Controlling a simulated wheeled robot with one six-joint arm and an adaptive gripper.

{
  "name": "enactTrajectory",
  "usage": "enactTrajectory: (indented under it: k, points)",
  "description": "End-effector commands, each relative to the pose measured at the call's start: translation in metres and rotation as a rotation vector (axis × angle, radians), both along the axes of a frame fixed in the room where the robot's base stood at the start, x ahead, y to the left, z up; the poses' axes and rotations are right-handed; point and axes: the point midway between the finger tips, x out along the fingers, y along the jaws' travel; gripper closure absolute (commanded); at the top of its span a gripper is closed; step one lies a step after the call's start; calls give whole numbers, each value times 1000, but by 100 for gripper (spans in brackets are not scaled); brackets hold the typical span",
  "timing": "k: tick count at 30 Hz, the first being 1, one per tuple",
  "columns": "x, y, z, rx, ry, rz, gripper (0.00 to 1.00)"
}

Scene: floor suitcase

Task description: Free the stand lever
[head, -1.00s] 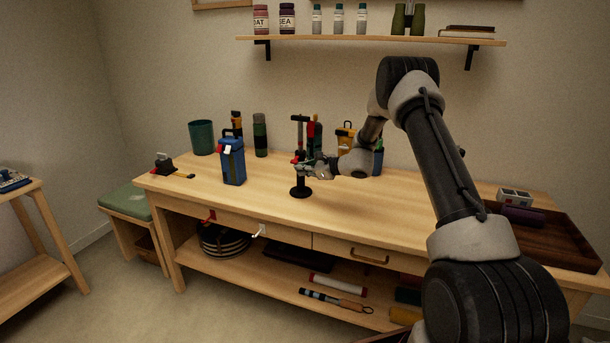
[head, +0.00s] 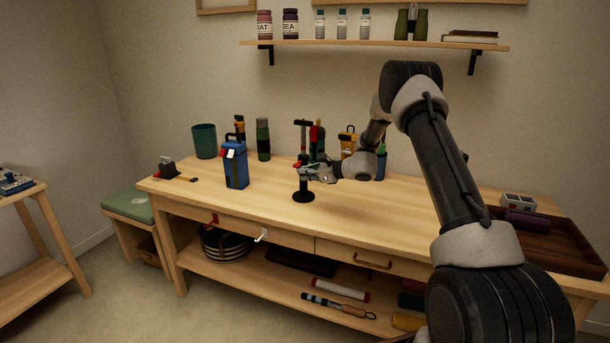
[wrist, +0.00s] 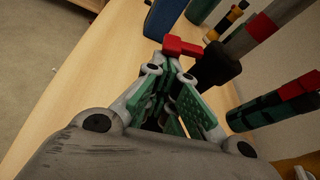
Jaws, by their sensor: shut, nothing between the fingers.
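A stand (head: 304,196) with a round black base and an upright post stands near the middle of the workbench. Its dark crossbar top (head: 303,122) rises above my gripper. In the wrist view, a red lever (wrist: 183,46) sticks out sideways from a black part (wrist: 216,66) on the post. My gripper (head: 304,170) is at the post's mid-height, reaching in from the right. In the wrist view its fingertips (wrist: 172,68) are shut and empty, close to the red lever. I cannot tell whether they touch it. The fingers partly hide the post in the head view.
A blue canister (head: 236,168) stands left of the stand. Green and black containers (head: 263,140) and a yellow item (head: 348,140) stand behind. A dark wooden tray (head: 565,246) is at the right end. The workbench front (head: 360,215) is clear.

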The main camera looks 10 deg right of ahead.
Motion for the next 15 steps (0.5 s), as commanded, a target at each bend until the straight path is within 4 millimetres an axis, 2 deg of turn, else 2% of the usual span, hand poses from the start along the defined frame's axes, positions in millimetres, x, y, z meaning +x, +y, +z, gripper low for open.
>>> enactTrajectory:
  k: [15]
  points:
    - [-7, 6, 11, 209, 243, 1, 100]
